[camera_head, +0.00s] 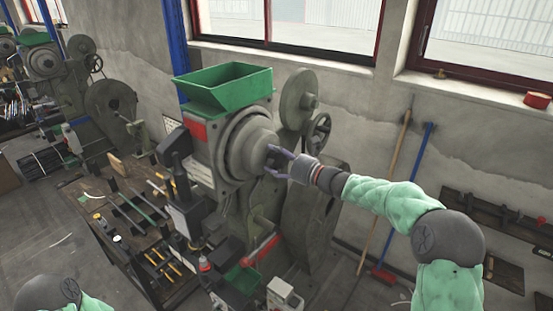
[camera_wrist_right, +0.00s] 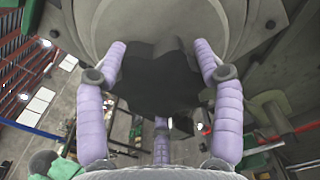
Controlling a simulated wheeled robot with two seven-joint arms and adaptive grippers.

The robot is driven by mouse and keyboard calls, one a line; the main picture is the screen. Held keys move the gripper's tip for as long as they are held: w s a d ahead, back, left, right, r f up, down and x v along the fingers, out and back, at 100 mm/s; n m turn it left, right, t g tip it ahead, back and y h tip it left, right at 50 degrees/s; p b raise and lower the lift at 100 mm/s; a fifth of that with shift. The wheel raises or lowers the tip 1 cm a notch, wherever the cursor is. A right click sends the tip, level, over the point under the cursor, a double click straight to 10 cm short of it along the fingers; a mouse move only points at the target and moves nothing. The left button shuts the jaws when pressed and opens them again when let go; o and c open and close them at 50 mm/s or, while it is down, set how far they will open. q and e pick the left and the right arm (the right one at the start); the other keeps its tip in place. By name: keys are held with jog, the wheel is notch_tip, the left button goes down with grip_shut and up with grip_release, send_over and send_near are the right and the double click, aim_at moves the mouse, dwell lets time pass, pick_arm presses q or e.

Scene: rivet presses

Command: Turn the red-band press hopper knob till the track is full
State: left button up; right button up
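The near press has a red band (camera_head: 195,130) beside its big grey drum (camera_head: 232,140), with a green hopper (camera_head: 224,92) on top. My right gripper (camera_head: 272,161) is at the front face of the drum, its purple fingers spread. In the right wrist view, a dark lobed knob (camera_wrist_right: 160,80) lies between the three fingers of my right gripper (camera_wrist_right: 160,95). The fingertips are close around the knob; whether they press on it cannot be told. The knob is hard to make out in the head view. I cannot make out the track's fill. My left gripper is not in view.
A bench (camera_head: 105,225) with tools stands left of the press. A second press (camera_head: 50,65) is at the far left. A blue-handled broom (camera_head: 408,195) and a wooden pole (camera_head: 385,190) lean on the wall near my right arm. A handwheel (camera_head: 319,132) sits behind the drum.

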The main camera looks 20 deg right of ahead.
jog(key=shift+c, duration=0.3)
jog(key=shift+f+n+b, duration=0.15)
jog(key=shift+n+b, duration=0.35)
jog(key=shift+b, duration=0.35)
jog(key=n+b, duration=0.9)
jog(key=b, duration=0.3)
jog(key=shift+f, duration=0.2)
jog(key=n+b, duration=0.9)
jog(key=b, duration=0.1)
jog(key=n+b, duration=0.4)
jog(key=n, duration=0.1)
jog(key=shift+r+n, duration=0.1)
jog(key=shift+n, duration=0.3)
jog(key=n+b, duration=0.3)
jog(key=n, duration=0.1)
jog(key=shift+r+n, duration=0.1)
jog(key=shift+n, duration=0.3)
